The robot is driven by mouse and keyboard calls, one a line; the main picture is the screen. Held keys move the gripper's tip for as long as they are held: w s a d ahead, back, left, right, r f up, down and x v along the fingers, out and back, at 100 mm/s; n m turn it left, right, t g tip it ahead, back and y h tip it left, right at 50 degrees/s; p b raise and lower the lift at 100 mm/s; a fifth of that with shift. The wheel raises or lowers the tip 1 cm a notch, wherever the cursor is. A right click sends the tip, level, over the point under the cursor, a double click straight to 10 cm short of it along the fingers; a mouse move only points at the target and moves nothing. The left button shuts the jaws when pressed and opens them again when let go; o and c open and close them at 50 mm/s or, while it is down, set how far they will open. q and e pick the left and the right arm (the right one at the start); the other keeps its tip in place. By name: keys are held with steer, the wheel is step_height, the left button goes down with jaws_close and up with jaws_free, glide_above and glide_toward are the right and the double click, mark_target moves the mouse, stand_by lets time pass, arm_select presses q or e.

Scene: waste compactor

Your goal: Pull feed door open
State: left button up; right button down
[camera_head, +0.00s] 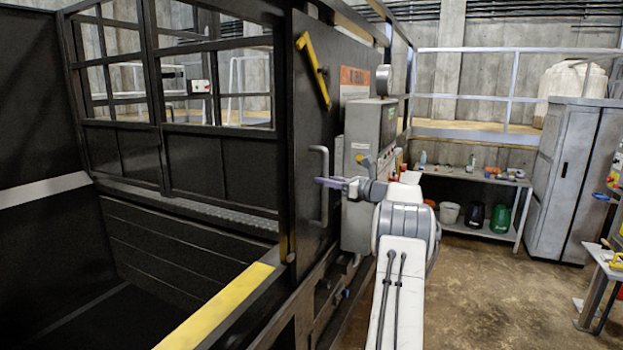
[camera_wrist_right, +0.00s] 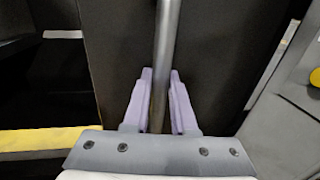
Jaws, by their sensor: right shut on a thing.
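The feed door (camera_head: 309,130) is a dark panel on the compactor, seen at a steep angle in the head view. A grey vertical bar handle (camera_head: 318,160) stands out from it. My right gripper (camera_head: 322,183) has its pale purple fingers at the lower part of the handle and is shut on it. In the right wrist view the handle (camera_wrist_right: 166,50) runs down between the two fingers (camera_wrist_right: 159,100), with the dark door panel (camera_wrist_right: 110,40) behind it. My left gripper is not in view.
A grey control box (camera_head: 368,135) stands just right of the door. A yellow lever (camera_head: 313,68) is above the handle. A yellow-edged rim (camera_head: 222,308) borders the dark pit at left. A shelf bench (camera_head: 475,178) and grey cabinet (camera_head: 572,165) stand behind open floor (camera_head: 470,270).

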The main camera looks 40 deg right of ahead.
steer(key=shift+s+d+f, duration=0.15)
steer(key=shift+s+d, duration=0.05)
steer(key=shift+d, duration=0.1)
steer(key=c, duration=0.7)
jaws_free()
steer(key=shift+a, duration=0.25)
steer(key=shift+c, duration=0.2)
steer(key=s+d+b, duration=0.1)
steer(key=s+b, duration=0.4)
steer(key=s, duration=0.4)
steer(key=shift+s+d, duration=0.2)
steer(key=shift+s, duration=0.15)
